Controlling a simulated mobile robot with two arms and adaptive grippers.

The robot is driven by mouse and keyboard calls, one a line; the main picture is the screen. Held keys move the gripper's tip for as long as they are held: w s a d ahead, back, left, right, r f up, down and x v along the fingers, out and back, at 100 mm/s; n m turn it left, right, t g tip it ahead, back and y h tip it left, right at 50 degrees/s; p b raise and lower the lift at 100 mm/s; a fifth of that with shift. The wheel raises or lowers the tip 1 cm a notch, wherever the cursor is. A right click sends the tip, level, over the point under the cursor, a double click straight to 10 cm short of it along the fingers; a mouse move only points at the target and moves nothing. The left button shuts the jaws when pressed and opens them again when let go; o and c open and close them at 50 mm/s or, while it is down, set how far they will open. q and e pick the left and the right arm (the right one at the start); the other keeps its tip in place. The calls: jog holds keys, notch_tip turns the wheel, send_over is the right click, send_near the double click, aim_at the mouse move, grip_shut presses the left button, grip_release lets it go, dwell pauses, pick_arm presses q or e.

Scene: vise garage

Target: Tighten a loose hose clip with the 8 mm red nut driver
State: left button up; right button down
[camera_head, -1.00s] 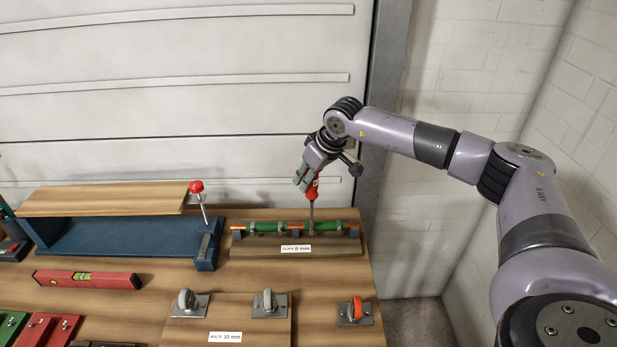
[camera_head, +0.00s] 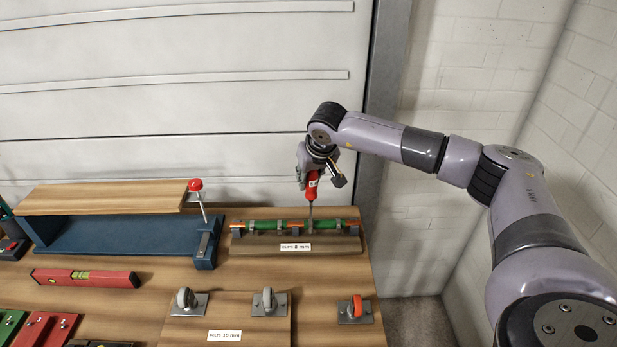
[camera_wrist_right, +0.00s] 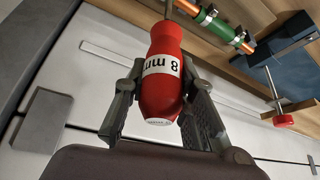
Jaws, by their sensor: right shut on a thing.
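My right gripper (camera_head: 311,172) is shut on the red nut driver (camera_head: 312,188), which stands nearly upright with its shaft down at the hose. The right wrist view shows both fingers around the red handle (camera_wrist_right: 162,85), marked 8 mm. The green hose (camera_head: 270,225) lies on a wooden block labelled "clips 8 mm" (camera_head: 296,247). Several clips sit along it, such as a left clip (camera_head: 250,227) and a right clip (camera_head: 338,225). The driver's tip meets the clip right of the middle; whether it is seated on the screw is too small to tell. My left gripper is not in view.
A blue vise (camera_head: 125,237) with a wooden board (camera_head: 105,199) and red-knobbed handle (camera_head: 195,185) is at left. A red level (camera_head: 85,278) lies in front. A board labelled "bolts 10 mm" (camera_head: 224,336) and an orange-ringed fixture (camera_head: 355,309) are nearer. The garage door is behind.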

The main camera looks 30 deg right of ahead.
jog(key=shift+m, duration=0.5)
jog(key=shift+r+p, duration=2.25)
jog(key=shift+r, duration=1.35)
jog(key=shift+f, duration=0.1)
